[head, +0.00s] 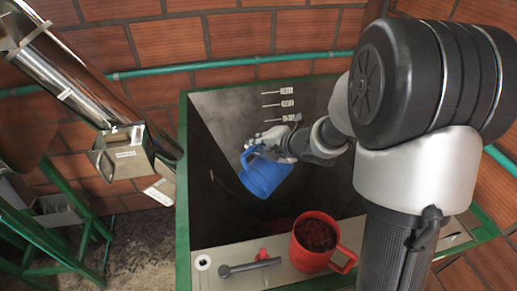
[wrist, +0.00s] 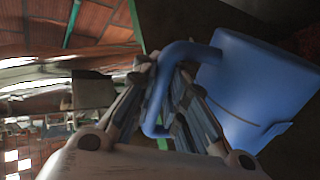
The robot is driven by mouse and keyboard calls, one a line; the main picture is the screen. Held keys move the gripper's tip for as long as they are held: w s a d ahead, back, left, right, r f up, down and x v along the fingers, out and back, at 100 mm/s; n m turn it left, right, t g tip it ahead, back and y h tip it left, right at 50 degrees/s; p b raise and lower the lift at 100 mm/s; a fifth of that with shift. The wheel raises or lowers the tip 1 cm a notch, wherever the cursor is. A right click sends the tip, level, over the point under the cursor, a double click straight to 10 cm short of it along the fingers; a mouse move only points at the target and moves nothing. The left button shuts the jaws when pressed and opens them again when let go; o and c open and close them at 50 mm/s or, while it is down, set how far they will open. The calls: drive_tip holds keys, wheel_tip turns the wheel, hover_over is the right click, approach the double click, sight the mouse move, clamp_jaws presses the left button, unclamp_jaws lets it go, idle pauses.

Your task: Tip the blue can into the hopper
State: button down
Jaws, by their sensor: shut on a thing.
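The blue can (head: 264,176) hangs tilted over the inside of the hopper (head: 215,99), a dark deep box with a green rim. My gripper (head: 268,141) is shut on the can's handle. In the wrist view the blue can (wrist: 255,85) fills the right side, and its looped handle (wrist: 178,52) passes between the fingers of my gripper (wrist: 165,90). The can's mouth and its contents cannot be made out. The hopper's floor is in deep shadow.
A red can (head: 313,243) full of dark red fruit stands on the hopper's front ledge (head: 215,283), beside a grey lever (head: 250,266). A metal chute (head: 75,75) and a green frame (head: 50,235) stand at left. A brick wall with a green pipe (head: 230,62) is behind.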

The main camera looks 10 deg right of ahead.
drive_tip(key=shift+s+a+r+n+t+h+b, duration=0.1)
drive_tip(key=shift+s+a+n+t+h+b, duration=0.35)
drive_tip(key=shift+b, duration=1.45)
drive_tip(key=shift+s+a+r+n+t+h+b, duration=0.15)
drive_tip(key=shift+s+a+b, duration=0.65)
drive_tip(key=shift+b, duration=1.15)
drive_tip(key=shift+s+a+f+n+t+h+b, duration=0.1)
drive_tip(key=shift+s+a+n+t+h+b, duration=0.2)
drive_tip(key=shift+a+b, duration=1.1)
drive_tip(key=shift+s+d+r+b, duration=0.2)
drive_tip(key=shift+d+b, duration=0.1)
drive_tip(key=shift+b, duration=0.85)
drive_tip(key=p, duration=0.3)
drive_tip(key=shift+w+d+r, duration=0.2)
drive_tip(key=shift+d+r, duration=0.05)
drive_tip(key=shift+r, duration=0.15)
drive_tip(key=w+d+m+y+p, duration=0.1)
drive_tip(key=p, duration=0.4)
drive_tip(key=w+d+r+m+g+y+p, duration=0.1)
drive_tip(key=p, duration=0.5)
drive_tip(key=w+d+m+g+y+p, duration=0.1)
drive_tip(key=d+p, duration=0.1)
drive_tip(key=p, duration=0.4)
drive_tip(key=shift+r, duration=0.25)
drive_tip(key=shift+w+d+f+g+p, duration=0.15)
drive_tip(key=shift+d+g+p, duration=0.15)
drive_tip(key=shift+p, duration=0.5)
drive_tip(key=shift+p, duration=0.4)
